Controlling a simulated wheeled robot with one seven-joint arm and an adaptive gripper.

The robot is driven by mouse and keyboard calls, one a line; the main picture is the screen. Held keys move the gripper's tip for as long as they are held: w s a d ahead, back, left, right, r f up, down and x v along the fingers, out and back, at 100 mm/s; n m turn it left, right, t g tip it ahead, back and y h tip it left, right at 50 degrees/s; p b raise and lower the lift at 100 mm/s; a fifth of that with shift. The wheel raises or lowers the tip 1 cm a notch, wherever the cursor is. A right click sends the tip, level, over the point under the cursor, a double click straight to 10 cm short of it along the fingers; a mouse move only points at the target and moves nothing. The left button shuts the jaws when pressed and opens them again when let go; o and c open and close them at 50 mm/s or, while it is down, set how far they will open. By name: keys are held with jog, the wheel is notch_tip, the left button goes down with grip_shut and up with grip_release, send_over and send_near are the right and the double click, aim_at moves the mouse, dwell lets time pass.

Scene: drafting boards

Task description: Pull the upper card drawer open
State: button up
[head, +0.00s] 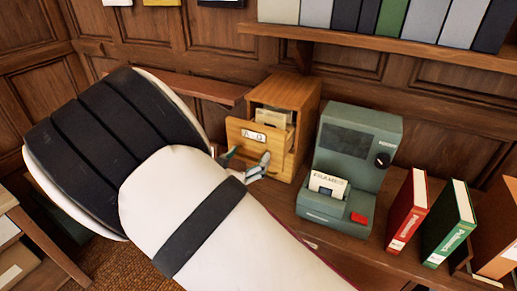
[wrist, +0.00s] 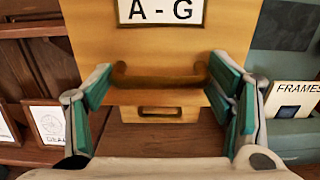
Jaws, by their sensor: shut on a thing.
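The wooden card cabinet (head: 309,105) stands on the desk by the wall. Its upper drawer (head: 272,147), labelled A - G, sticks out from the cabinet, with cards (head: 272,116) showing inside. In the wrist view the drawer front (wrist: 93,35) fills the upper middle, with its wooden handle (wrist: 160,81) below the label. My gripper (head: 246,161) is at the drawer front. In the wrist view its teal-padded fingers (wrist: 162,82) are shut on the handle, one at each end. The lower drawer (wrist: 130,112) shows beneath, set further back. My arm hides part of the desk.
A green-grey machine (head: 358,150) with a card marked FRAMES stands close right of the cabinet. Red (head: 408,208) and green (head: 449,222) binders stand further right. A shelf of books (head: 400,48) hangs above. A small wooden ledge (head: 185,86) is left of the cabinet.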

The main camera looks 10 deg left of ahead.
jog(key=p+v, duration=0.2)
jog(key=v, duration=0.8)
jog(key=shift+s+p, duration=0.3)
jog(key=shift+s, duration=0.05)
jog(key=shift+d, duration=0.1)
jog(key=o, duration=1.4)
jog(key=shift+s, duration=0.1)
